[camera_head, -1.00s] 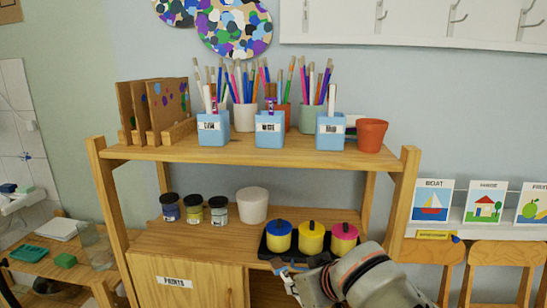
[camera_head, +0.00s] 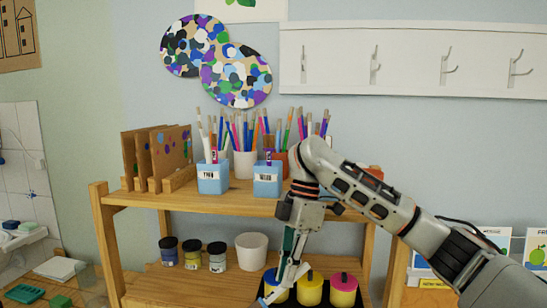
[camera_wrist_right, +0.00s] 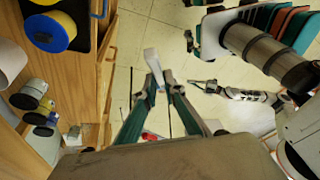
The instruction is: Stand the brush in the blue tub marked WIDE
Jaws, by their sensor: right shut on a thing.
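My right gripper (camera_head: 284,282) points down in front of the lidded pots and is shut on the brush. The brush's pale end (camera_wrist_right: 151,60) sticks out beyond the fingertips in the wrist view; the rest is hard to make out. On the top shelf, a blue tub (camera_head: 212,178) stands at the left and another blue tub (camera_head: 267,180), whose label seems to read WIDE, stands in the middle. Each holds a slim item with a purple part. The third blue tub is hidden behind my right arm. My left gripper (camera_wrist_right: 197,86) seems open and empty, above the floor.
Brush-filled pots (camera_head: 245,163) stand behind the tubs, and cardboard panels (camera_head: 160,155) at the left. On the lower shelf are small dark-lidded jars (camera_head: 192,254), a white pot (camera_head: 252,250) and lidded pots (camera_head: 310,288) on a black tray.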

